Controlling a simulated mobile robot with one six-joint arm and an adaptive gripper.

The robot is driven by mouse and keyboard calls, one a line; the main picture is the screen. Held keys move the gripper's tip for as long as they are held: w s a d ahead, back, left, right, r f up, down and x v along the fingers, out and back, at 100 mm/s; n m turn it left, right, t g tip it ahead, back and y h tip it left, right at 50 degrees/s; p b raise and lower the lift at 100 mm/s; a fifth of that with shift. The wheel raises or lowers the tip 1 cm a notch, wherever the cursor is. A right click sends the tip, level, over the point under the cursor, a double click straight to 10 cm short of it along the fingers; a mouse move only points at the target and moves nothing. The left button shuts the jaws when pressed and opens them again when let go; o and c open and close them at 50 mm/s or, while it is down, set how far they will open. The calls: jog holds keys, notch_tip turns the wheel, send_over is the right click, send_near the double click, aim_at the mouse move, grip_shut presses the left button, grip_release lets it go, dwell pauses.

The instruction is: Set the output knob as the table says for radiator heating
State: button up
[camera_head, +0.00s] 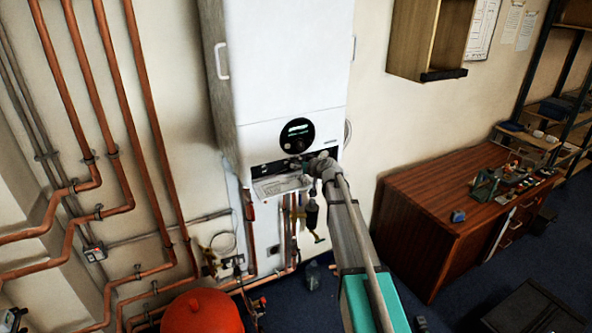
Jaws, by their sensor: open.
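The white boiler (285,75) hangs on the wall at the upper middle, with a round black dial (297,136) low on its front. Below the dial is a dark control strip (268,169). A pale printed plate (282,185) lies under the strip, its text too small to read. My gripper (309,164) is open at the right part of the strip, close to the panel. I cannot tell whether it touches anything. The output knob cannot be made out; my gripper and wrist cover the right of the strip.
Copper pipes (125,150) run down the wall at left. A red rounded vessel (202,313) stands at the bottom. A wooden desk (430,215) with tools is at right, under an open wall cabinet (425,40). Pipes and valves hang below the boiler. Dark floor shows between.

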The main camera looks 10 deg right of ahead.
jog(key=shift+b+x, duration=0.35)
jog(key=shift+x, duration=1.1)
